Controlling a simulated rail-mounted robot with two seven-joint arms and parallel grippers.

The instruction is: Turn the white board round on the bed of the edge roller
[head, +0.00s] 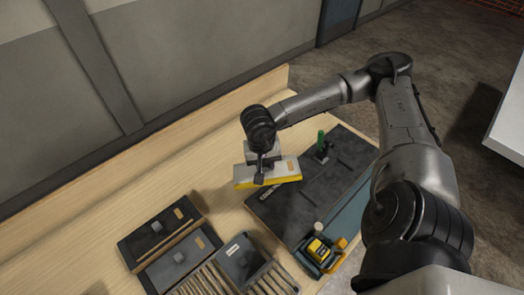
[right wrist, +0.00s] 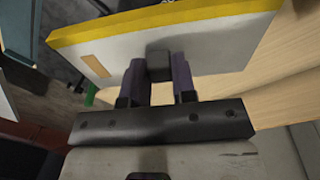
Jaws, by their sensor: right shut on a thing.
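My right gripper (head: 263,167) is above the board. In the right wrist view the board (right wrist: 215,45) shows its white face, yellow edge and a tan patch. My right gripper (right wrist: 160,72) is shut on a dark grey block on that face. A green-handled part (head: 321,140) stands at the bed's far end. My left gripper is not in view.
A yellow and black device (head: 321,252) sits at the bed's lower end. Dark boxes with grey knobs (head: 158,228) and a slatted rack (head: 205,283) stand at the lower left. The wooden table (head: 110,210) is clear along the wall.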

